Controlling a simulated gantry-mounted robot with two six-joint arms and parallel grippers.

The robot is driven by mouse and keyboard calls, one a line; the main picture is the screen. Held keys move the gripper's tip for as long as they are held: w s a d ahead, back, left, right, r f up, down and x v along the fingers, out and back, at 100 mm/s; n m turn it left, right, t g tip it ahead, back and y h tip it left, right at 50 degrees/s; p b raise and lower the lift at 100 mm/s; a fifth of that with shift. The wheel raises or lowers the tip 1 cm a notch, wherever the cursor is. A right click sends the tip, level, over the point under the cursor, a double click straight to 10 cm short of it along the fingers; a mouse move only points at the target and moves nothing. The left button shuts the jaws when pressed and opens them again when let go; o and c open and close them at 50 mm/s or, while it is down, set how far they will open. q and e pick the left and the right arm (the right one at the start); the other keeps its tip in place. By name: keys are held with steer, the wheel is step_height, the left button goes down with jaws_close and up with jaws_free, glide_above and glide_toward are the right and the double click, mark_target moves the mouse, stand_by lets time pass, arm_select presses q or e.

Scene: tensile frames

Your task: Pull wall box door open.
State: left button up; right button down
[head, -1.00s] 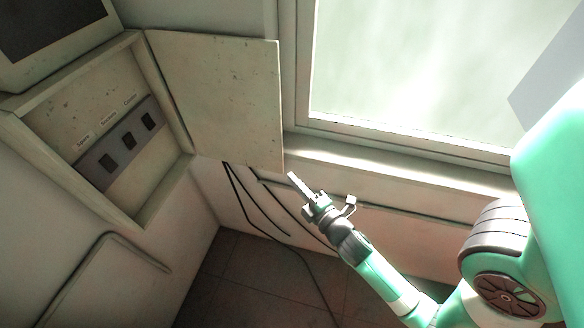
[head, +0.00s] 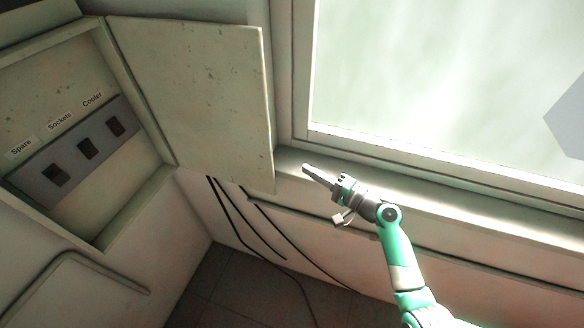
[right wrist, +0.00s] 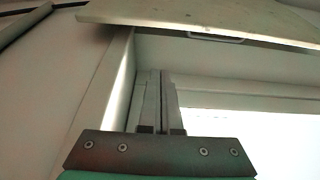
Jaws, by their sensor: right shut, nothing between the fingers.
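The wall box (head: 117,241) is on the left in the head view, with its front open and its inside showing. Its door (head: 198,95) is a pale speckled panel, swung wide out to the right from the box's right edge. In the right wrist view the door (right wrist: 205,14) crosses the top, with a small metal handle (right wrist: 215,37) on its underside. My right gripper (head: 305,168) is shut and empty. It is to the right of the door's lower right corner, apart from it, in front of the window sill. My left gripper is not in view.
Inside the box is a grey strip with three dark switches (head: 88,148), labelled Spare, Sockets and Cooler. A bright window (head: 420,75) and its sill (head: 440,200) are at the right. Dark cables (head: 232,218) run down the wall below the door. A bent pipe (head: 95,268) is at lower left.

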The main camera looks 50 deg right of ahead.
steer(key=w+b, duration=0.1)
steer(key=w, duration=0.5)
steer(key=w+b, duration=0.1)
steer(key=w, duration=0.3)
steer(key=shift+w+a+b, duration=0.1)
steer(key=shift+a+b, duration=0.15)
steer(key=shift+b, duration=0.1)
steer(key=a, duration=0.1)
steer(key=s+a+p, duration=0.1)
steer(key=a+p, duration=0.1)
steer(key=shift+s+a, duration=0.3)
steer(key=shift+s, duration=0.05)
